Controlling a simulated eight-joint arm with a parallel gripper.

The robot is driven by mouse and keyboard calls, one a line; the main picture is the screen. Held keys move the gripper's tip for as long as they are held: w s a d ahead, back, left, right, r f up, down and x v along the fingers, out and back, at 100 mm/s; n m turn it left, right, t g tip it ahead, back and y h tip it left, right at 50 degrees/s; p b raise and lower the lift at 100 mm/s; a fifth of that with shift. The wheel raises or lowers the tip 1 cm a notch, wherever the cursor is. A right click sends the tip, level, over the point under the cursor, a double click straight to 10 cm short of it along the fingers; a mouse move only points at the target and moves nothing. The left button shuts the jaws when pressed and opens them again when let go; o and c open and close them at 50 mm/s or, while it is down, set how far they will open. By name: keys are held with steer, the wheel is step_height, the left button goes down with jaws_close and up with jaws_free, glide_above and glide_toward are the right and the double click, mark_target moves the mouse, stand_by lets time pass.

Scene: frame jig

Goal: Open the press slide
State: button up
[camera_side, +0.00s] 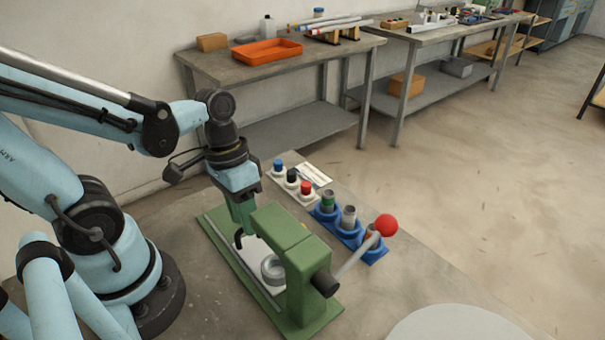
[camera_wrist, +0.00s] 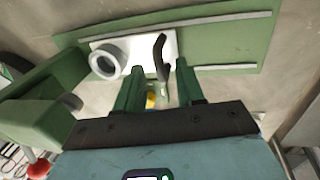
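The green press (camera_side: 283,232) stands on a green base plate with pale rails, its lever ending in a red ball (camera_side: 385,225). Its white slide (camera_wrist: 128,42) lies between the rails and carries a grey ring-shaped holder (camera_side: 272,271), close to the press head. The holder also shows in the wrist view (camera_wrist: 105,58). A dark upright handle (camera_wrist: 161,55) stands at the slide's other end. My gripper (camera_wrist: 159,66) is open, pointing down above the slide, with its green fingers on either side of the handle. Gaps show between handle and fingers. In the side view, my gripper (camera_side: 241,222) partly hides the handle.
A white rack (camera_side: 305,198) with blue, black and red-topped pieces stands behind the press. A blue rack (camera_side: 350,238) with several cylinders is beside the lever. A pale round surface (camera_side: 455,325) lies at front right. Benches with an orange tray (camera_side: 267,51) stand farther back.

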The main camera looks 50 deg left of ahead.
steer(key=shift+f, duration=0.15)
steer(key=shift+c, duration=0.3)
jaws_close()
